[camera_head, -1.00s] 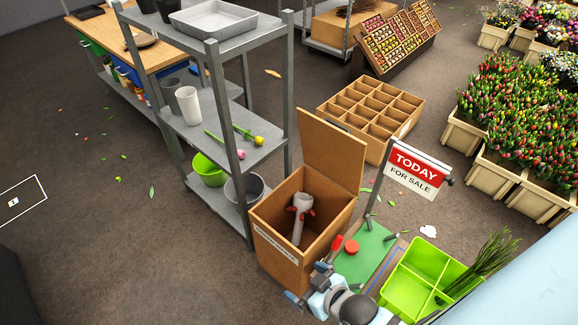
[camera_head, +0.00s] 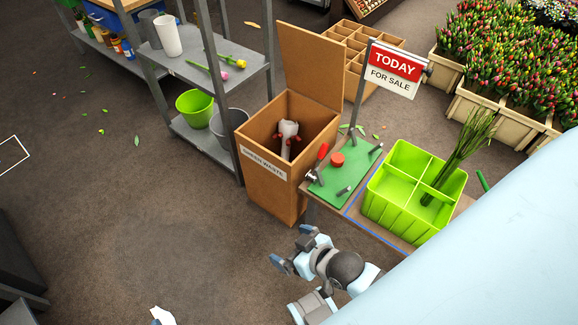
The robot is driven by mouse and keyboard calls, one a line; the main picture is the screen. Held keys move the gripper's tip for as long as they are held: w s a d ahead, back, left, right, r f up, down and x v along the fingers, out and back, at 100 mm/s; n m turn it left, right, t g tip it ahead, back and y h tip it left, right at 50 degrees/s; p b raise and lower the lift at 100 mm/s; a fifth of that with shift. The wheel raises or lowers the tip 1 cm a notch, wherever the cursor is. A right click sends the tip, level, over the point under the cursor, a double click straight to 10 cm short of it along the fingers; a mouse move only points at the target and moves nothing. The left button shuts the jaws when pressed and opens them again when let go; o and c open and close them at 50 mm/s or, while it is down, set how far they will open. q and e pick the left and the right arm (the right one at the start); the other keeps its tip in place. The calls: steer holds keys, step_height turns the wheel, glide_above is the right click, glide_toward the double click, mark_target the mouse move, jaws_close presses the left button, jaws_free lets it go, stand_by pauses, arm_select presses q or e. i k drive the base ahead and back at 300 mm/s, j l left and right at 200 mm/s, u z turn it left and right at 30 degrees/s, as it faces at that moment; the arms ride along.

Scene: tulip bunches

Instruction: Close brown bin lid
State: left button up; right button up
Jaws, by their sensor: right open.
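The brown bin (camera_head: 270,185) stands on the floor left of a work table, with a "GREEN WASTE" label on its front. Its flat brown lid (camera_head: 310,68) stands up, open, along the back edge. A pale wrapped bundle with red bits (camera_head: 289,138) shows inside the bin. My right gripper (camera_head: 292,247) is open, its two blue-tipped fingers apart with nothing between them. In the picture it is below the bin's front right corner, clear of the lid. My left gripper is not recognisable in view.
A grey shelf (camera_head: 225,85) stands close on the bin's left. On its right, the table carries a green mat (camera_head: 345,172), a sale sign (camera_head: 393,68) and a lime divided crate (camera_head: 395,205). Floor in front of the bin is clear.

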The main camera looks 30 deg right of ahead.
mark_target(314, 64)
steer(key=z, duration=1.05)
